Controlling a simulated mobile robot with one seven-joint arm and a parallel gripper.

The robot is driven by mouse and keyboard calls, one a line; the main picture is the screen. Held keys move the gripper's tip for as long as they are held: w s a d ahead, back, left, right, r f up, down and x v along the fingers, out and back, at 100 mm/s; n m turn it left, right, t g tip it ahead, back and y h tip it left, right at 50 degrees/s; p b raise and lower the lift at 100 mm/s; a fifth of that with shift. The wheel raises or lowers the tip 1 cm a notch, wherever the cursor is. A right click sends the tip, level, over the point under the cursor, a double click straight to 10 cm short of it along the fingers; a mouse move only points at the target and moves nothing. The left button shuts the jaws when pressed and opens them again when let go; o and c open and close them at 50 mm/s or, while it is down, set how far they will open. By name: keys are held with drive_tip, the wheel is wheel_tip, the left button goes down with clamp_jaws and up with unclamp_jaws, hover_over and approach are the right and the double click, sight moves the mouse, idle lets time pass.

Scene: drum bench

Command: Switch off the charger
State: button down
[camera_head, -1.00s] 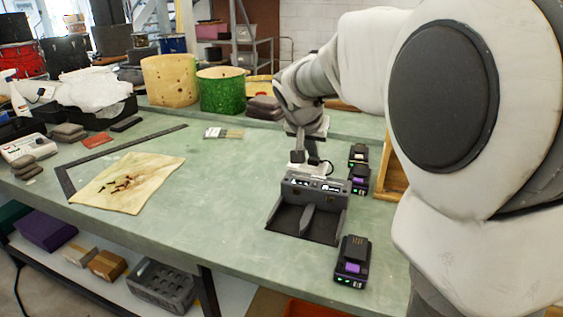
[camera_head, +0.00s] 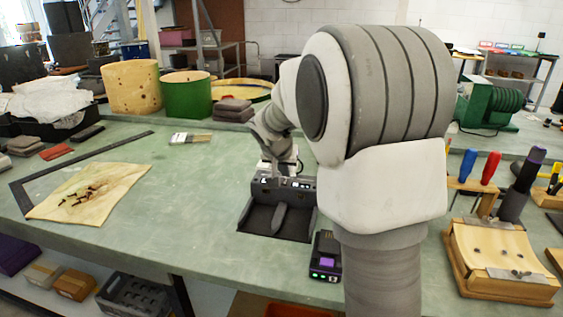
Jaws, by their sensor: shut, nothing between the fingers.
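The dark grey charger (camera_head: 279,222) stands on the green bench with its front bays facing me. Its raised back block carries small light markings, too small to read. My gripper (camera_head: 277,171) is shut and empty, just behind the top of the charger's back block. The fingertips are small and partly hidden by the block, so I cannot tell whether they touch the charger. I cannot make out a switch on the charger.
A black battery pack (camera_head: 325,258) with a purple screen and green lights lies right of the charger. My arm hides the bench behind it. A wooden vise block (camera_head: 500,260) stands right.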

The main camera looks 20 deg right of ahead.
sight(286, 186)
drive_tip(key=shift+s+a+f, duration=0.15)
drive_tip(key=shift+f, duration=0.85)
drive_tip(key=b, duration=0.1)
drive_tip(key=f+b, duration=0.1)
drive_tip(key=b, duration=0.1)
drive_tip(key=shift+s+a+f, duration=0.1)
drive_tip(key=shift+s+f, duration=0.05)
drive_tip(key=shift+f, duration=0.15)
drive_tip(key=shift+r, duration=0.25)
drive_tip(key=shift+r+p, duration=0.6)
drive_tip(key=shift+r, duration=0.25)
drive_tip(key=shift+r, duration=0.1)
